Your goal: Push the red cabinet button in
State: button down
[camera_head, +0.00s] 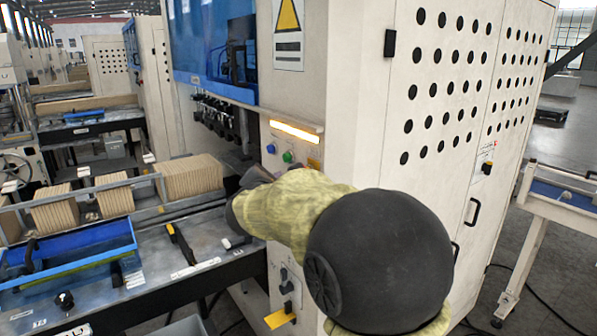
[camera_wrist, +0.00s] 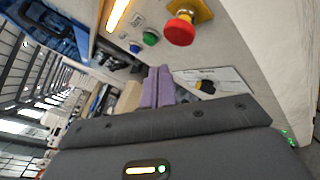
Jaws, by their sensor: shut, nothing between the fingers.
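The red button (camera_wrist: 180,30) is a round mushroom head on a yellow base, at the top centre of the wrist view. In the head view its yellow base (camera_head: 314,163) shows just above my arm; the red head is mostly hidden there. My gripper (camera_wrist: 158,72) is shut and empty, its two purple-grey fingers side by side. In the wrist view the fingertips lie below and left of the red button, apart from it. In the head view my arm covers much of the panel, and the fingertips are hard to make out.
A green button (camera_wrist: 150,38) and a blue button (camera_wrist: 135,48) sit beside the red one. A black knob (camera_wrist: 206,87) is on a plate below. A lit orange strip (camera_head: 296,131) runs above the buttons. A conveyor table with a blue tray (camera_head: 70,262) stands at left.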

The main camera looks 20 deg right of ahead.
jog(key=shift+w+d+b, duration=0.2)
jog(key=shift+d, duration=0.4)
jog(key=shift+w+d+b, duration=0.15)
jog(key=shift+d+b, duration=0.05)
jog(key=shift+d, duration=0.35)
jog(key=shift+d, duration=0.1)
dwell(1.1)
jog(key=shift+w+d+b, duration=0.1)
jog(key=shift+d+b, duration=0.2)
jog(key=shift+b, duration=0.1)
jog(key=shift+w+d, duration=0.2)
jog(key=shift+d, duration=0.35)
dwell(0.7)
jog(key=shift+a+b, duration=0.25)
jog(key=shift+b, duration=0.05)
jog(key=shift+s+a, duration=0.3)
jog(key=shift+a, duration=0.45)
jog(key=a, duration=0.1)
jog(key=s+a, duration=0.1)
jog(key=a, duration=0.2)
jog(key=shift+s+a+b, duration=0.3)
jog(key=shift+a, duration=0.1)
